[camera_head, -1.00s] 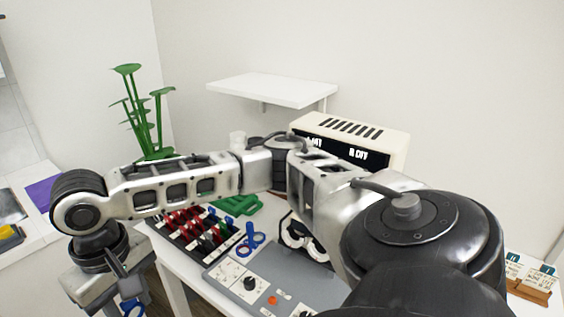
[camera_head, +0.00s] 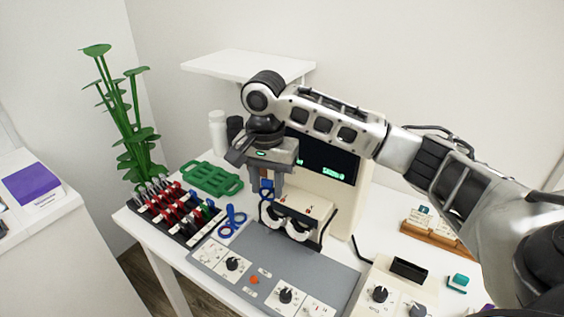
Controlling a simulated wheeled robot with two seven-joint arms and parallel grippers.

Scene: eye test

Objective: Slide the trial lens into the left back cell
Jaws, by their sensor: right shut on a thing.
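My right gripper (camera_head: 266,178) points down near the middle of the view, shut on a blue trial lens (camera_head: 266,188). The lens hangs between the fingers, just above the back left part of the trial frame. I cannot tell whether the lens touches the frame, and the gripper partly hides the left back cell. My left gripper is not in view.
A green tray (camera_head: 211,178) and white bottle (camera_head: 217,132) are behind. A cream display box (camera_head: 345,205) stands close behind the frame.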

